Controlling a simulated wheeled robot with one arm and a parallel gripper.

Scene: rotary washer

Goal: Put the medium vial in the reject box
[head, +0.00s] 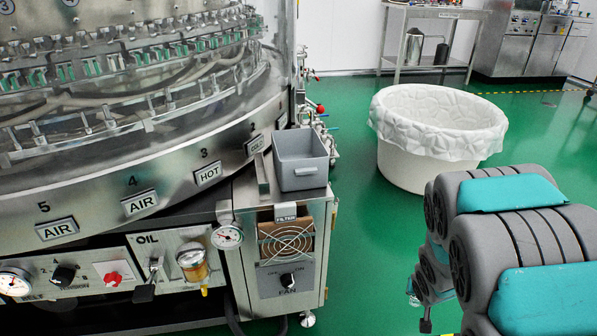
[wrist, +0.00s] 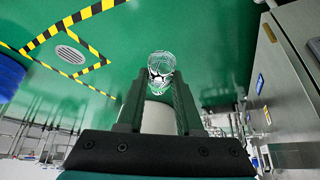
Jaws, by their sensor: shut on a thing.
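A clear glass vial (wrist: 160,69) shows at the tips of my gripper (wrist: 159,88) in the wrist view. The two dark green fingers are shut on it. A pale rounded shape (wrist: 157,117) shows between the fingers below the vial, and I cannot tell what it is. In the head view my arm is at the lower right, and the vial is not clearly visible there. A small grey open box (head: 300,168) sits on top of the metal cabinet beside the washer. I see no reject label on it, and its visible inside looks empty.
The rotary washer (head: 150,160) fills the left, above a metal cabinet (head: 318,220) with a fan. A large white lined tub (head: 410,165) stands on the green floor behind my arm. A steel table (head: 425,66) is at the back. Floor between cabinet and arm is clear.

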